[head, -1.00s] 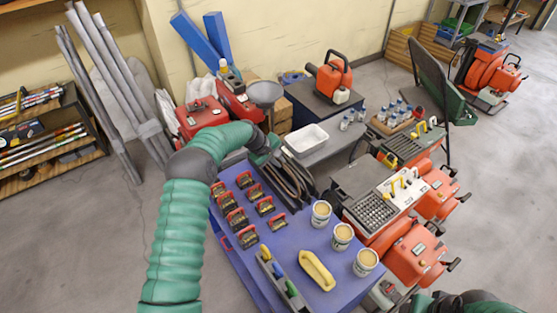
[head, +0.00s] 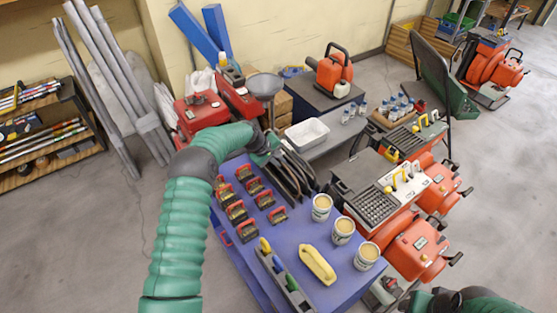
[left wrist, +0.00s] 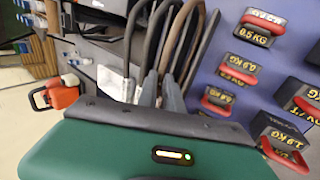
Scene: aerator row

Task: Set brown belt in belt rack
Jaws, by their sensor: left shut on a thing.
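The belt rack (head: 307,186) stands at the back of the blue table, with several dark looped belts side by side in it. My left gripper (head: 277,158) is at the rack's left end, low among the belts. In the left wrist view its two grey fingers (left wrist: 163,98) are shut on the brown belt (left wrist: 186,38), whose loop rises beyond the fingertips. A black belt (left wrist: 137,36) stands close beside it. The belt's lower end is hidden, so I cannot tell whether it rests in the rack. My right gripper is out of view; only part of my right arm shows.
Several red-handled weights (head: 247,230) stand left on the blue table (head: 285,232). Three tins (head: 343,232), a yellow handle-like piece (head: 318,264) and a grey tray (head: 284,281) are nearer. A white tub (head: 307,133) sits behind the rack. Orange machines (head: 415,250) crowd the right.

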